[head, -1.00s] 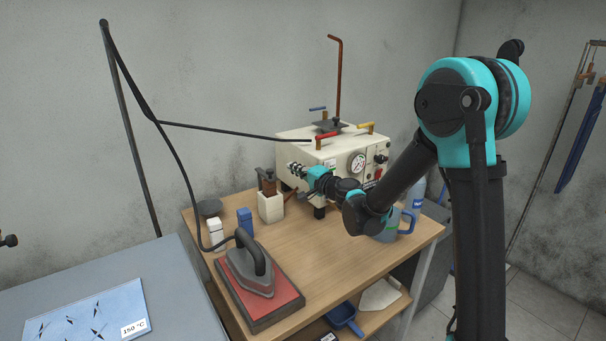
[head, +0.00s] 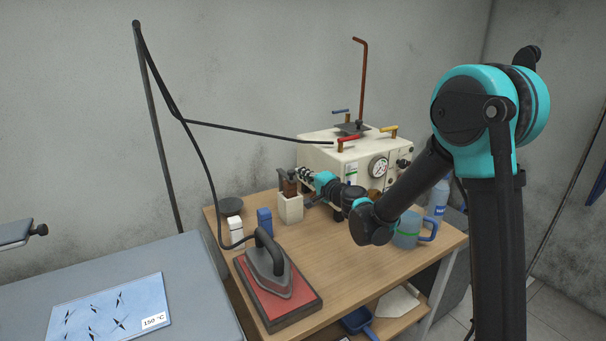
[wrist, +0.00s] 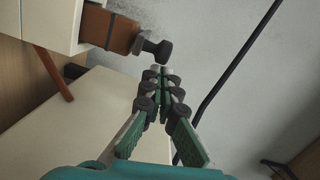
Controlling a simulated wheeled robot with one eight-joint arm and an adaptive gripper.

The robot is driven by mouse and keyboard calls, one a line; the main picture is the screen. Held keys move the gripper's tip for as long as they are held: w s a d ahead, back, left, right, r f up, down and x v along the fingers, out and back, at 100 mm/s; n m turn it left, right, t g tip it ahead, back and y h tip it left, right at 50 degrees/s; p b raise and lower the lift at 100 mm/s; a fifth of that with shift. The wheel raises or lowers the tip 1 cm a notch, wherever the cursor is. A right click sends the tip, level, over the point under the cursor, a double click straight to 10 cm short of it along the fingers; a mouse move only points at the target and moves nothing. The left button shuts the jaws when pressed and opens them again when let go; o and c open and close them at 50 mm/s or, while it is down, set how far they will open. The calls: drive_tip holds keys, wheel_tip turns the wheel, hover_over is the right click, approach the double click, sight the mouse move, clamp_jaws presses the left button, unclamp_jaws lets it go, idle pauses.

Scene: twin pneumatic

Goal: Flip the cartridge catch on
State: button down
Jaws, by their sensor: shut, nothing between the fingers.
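The likely cartridge is a brown block (head: 289,187) standing in a cream holder (head: 290,209) on the wooden table, left of the cream boiler. In the wrist view the brown block (wrist: 111,29) sticks out of the cream holder (wrist: 48,22) at the upper left. A dark, round-ended lever (wrist: 153,46) on its end appears to be the catch. My gripper (head: 301,173) is beside the top of the brown block. In the wrist view my gripper (wrist: 160,72) is shut and empty, its tips just below the lever. I cannot tell whether they touch.
The boiler (head: 330,165) with its gauge stands behind my gripper. An iron (head: 268,262) rests on a red pad in front. A blue box (head: 264,222) and a white bottle (head: 235,231) stand left. A blue jug (head: 407,232) is right. A black hose hangs at left.

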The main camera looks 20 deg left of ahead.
sight(291, 173)
drive_tip(key=shift+s+a, duration=0.2)
drive_tip(key=shift+s, duration=0.1)
drive_tip(key=s+a+m+t+h, duration=0.1)
drive_tip(key=s+m+t+h, duration=0.1)
drive_tip(key=m+t+h, duration=0.1)
drive_tip(key=shift+s+a, duration=0.25)
drive_tip(key=shift+a, duration=0.15)
drive_tip(key=s+a+m+t+h, duration=0.2)
drive_tip(key=a+m+t+h, duration=0.2)
drive_tip(key=a+m+h, duration=0.5)
drive_tip(key=shift+a+h, duration=2.2)
drive_tip(key=shift+a, duration=0.45)
drive_tip(key=shift+w, duration=0.1)
